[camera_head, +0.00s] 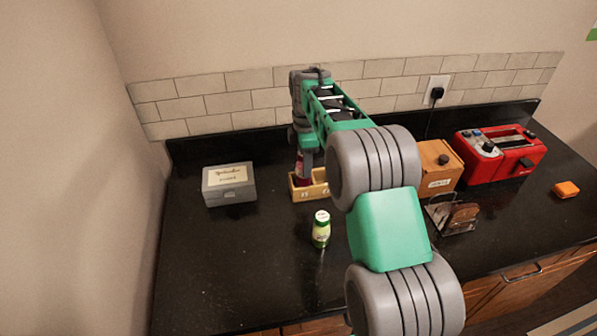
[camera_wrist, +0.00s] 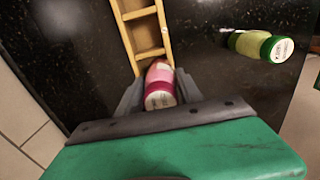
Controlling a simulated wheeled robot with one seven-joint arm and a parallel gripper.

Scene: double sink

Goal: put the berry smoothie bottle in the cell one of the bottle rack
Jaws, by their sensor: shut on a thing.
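My gripper (camera_head: 304,160) is shut on the berry smoothie bottle (camera_head: 301,172), a dark red bottle. The bottle also shows pink and red with a pale cap between the fingers in the wrist view (camera_wrist: 160,84). It is upright at the left end of the wooden bottle rack (camera_head: 309,195). Its lower part meets that end cell; I cannot tell whether its base rests on the bottom. In the wrist view the rack (camera_wrist: 138,14) runs away from the bottle, with empty cells beyond it. My arm hides the rack's right part in the head view.
A green bottle (camera_head: 321,230) stands in front of the rack. A grey box (camera_head: 229,184) is to the left. A wooden box (camera_head: 439,168), red toaster (camera_head: 500,152), toast holder (camera_head: 452,216) and orange block (camera_head: 566,189) are to the right. The front-left counter is clear.

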